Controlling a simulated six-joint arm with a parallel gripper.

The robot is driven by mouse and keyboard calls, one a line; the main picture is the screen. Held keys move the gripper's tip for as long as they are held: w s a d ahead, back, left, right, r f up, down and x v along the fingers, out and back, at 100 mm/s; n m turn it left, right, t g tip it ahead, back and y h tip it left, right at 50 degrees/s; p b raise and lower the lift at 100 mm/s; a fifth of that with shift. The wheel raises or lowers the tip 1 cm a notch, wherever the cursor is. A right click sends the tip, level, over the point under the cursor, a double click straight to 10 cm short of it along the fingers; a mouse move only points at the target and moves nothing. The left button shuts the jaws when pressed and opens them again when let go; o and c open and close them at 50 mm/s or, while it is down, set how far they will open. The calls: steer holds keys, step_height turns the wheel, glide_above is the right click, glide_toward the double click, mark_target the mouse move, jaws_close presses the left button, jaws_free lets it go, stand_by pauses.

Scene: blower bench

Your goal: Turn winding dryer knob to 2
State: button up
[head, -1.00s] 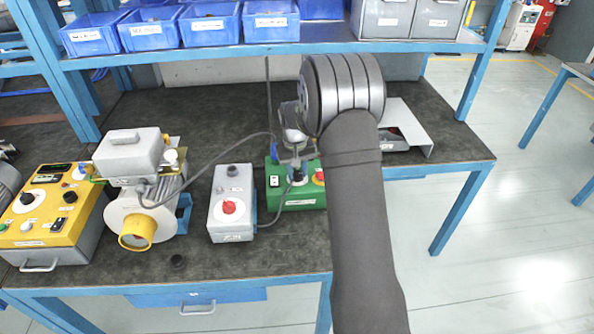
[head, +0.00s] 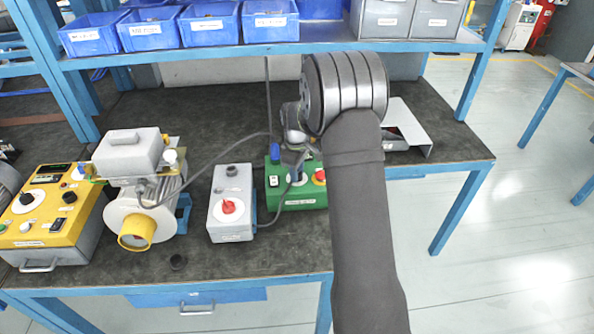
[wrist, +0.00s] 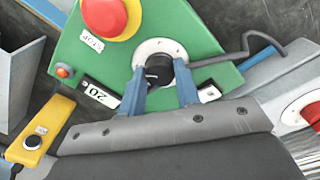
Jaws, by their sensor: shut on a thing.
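The green box (head: 300,198) stands on the bench beside my arm; I cannot read its front label. In the wrist view, the green box (wrist: 190,22) shows upside down with a black knob (wrist: 158,68) on a round white dial (wrist: 162,46). My gripper (wrist: 160,82) is shut on this knob, with one blue-grey finger on each side. Most dial marks are too small or covered, so I cannot tell the knob's setting. In the head view, my gripper (head: 295,170) is partly hidden by my arm.
A red stop button (wrist: 104,14) on a yellow ring sits near the knob. A grey box with a red knob (head: 228,206) stands to the left, and a grey cable crosses to the green box. Further left are a motor-like blower (head: 140,215) and a yellow control box (head: 62,222).

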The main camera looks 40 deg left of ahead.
steer(key=shift+n, duration=0.5)
steer(key=o, duration=1)
steer(key=shift+c, duration=0.2)
step_height(320, 180, up, 17)
steer(key=shift+s+r, duration=0.2)
steer(key=shift+s, duration=0.15)
steer(key=shift+d+f, duration=0.1)
steer(key=f, duration=1.7)
steer(key=shift+w+f, duration=0.15)
steer(key=shift+w, duration=0.25)
